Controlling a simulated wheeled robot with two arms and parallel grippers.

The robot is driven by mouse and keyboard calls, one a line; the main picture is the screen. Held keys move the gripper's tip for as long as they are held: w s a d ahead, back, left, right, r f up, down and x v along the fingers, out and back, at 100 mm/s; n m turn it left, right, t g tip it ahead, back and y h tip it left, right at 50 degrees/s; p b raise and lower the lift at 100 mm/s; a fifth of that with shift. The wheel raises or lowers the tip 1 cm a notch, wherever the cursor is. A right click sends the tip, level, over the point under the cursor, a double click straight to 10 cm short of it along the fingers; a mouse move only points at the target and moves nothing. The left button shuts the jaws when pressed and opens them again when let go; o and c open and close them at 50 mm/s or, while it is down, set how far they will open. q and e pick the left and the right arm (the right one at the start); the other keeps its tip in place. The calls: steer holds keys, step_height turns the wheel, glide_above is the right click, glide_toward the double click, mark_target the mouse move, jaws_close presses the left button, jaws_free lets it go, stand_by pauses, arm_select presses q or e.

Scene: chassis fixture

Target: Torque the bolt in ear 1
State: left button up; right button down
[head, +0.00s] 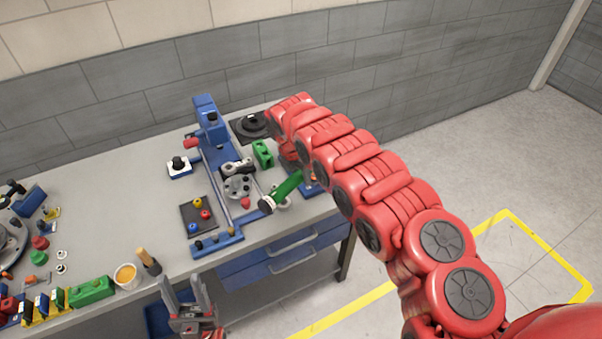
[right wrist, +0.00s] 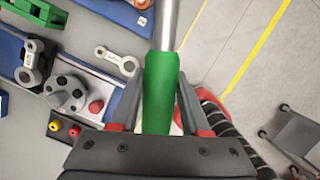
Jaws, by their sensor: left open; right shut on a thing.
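A green-handled tool (head: 287,188) with a dark, pale-rimmed end hangs over the fixture's front right in the head view. In the right wrist view its green handle (right wrist: 160,85) sits between the fingers of my right gripper (right wrist: 158,112), shut on it; a silver shaft runs to the top edge. My red arm hides most of that gripper in the head view. The grey round part (head: 237,187) sits on the blue fixture (head: 222,183), left of the tool; it also shows in the right wrist view (right wrist: 68,92). Ear 1 and its bolt I cannot single out. My left gripper (head: 184,287) is open and empty before the bench.
A dark mat (head: 188,221) with coloured knobs lies left of the fixture. A green block (head: 263,153) and a black round part (head: 252,123) stand behind. A cup (head: 126,276) and brush (head: 148,262) stand at the front edge. The bench's middle left is clear.

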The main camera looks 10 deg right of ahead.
steer(key=shift+b+x, duration=0.3)
steer(key=shift+x, duration=0.45)
step_height(320, 180, down, 4)
steer(key=shift+a+f+b, duration=0.1)
steer(key=shift+f+b, duration=0.05)
steer(key=shift+b, duration=0.8)
steer(key=shift+b+x, duration=1.1)
steer(key=shift+b, duration=0.1)
steer(key=shift+s+a+f+b, duration=0.1)
steer(key=shift+s+a+b, duration=0.1)
steer(key=shift+b, duration=0.15)
steer(key=shift+w+a+f+b, duration=0.1)
steer(key=shift+w+a+b, duration=0.05)
steer(key=shift+b, duration=0.6)
steer(key=shift+w+a+m+b, duration=0.35)
steer(key=shift+w+m+b, duration=0.1)
steer(key=shift+b, duration=2.2)
